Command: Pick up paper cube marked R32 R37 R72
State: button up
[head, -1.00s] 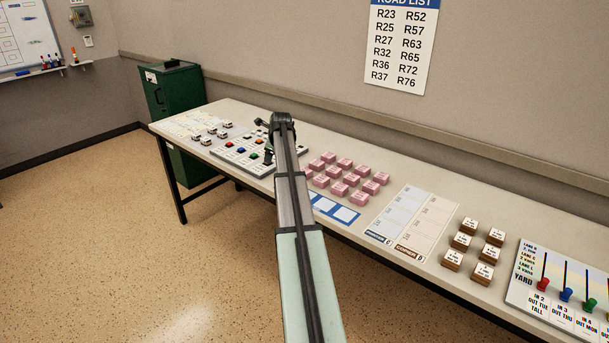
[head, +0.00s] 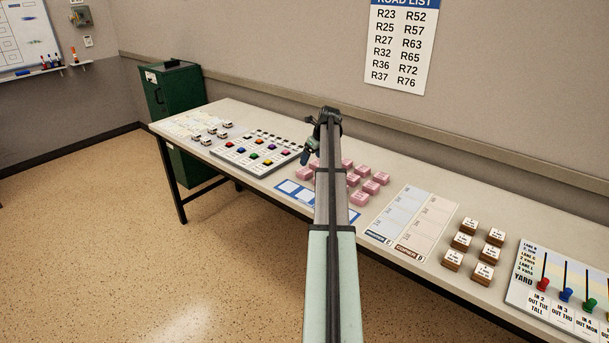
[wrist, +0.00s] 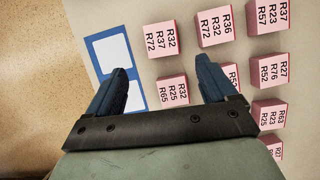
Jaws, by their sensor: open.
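The pink paper cube marked R32 R37 R72 (wrist: 161,39) is at the top middle of the wrist view, on the pale table. It stands at the end of its row, closest to the blue-and-white card. My gripper (wrist: 162,70) is open and empty, and the cube lies just beyond its fingertips. Another pink cube, marked R32 R25 R65 (wrist: 172,91), shows between the fingers. In the head view my gripper (head: 307,156) is over the pink cube group, and my arm hides part of it. The labels there are too small to read.
A cube marked R32 R36 R72 (wrist: 213,27) stands close to the right. More pink cubes (head: 370,187) fill the group. The blue-and-white card (head: 288,187) lies beside them. A button board (head: 235,150) is left; brown-sided blocks (head: 461,241) stand right.

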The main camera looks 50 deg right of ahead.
aim_at(305, 170)
jog(key=x, duration=0.4)
jog(key=shift+w+x, duration=0.25)
jog(key=shift+x, duration=2.2)
jog(key=shift+d+r, duration=0.1)
jog(key=shift+d, duration=0.1)
jog(key=c, duration=1.1)
jog(key=shift+c, duration=0.2)
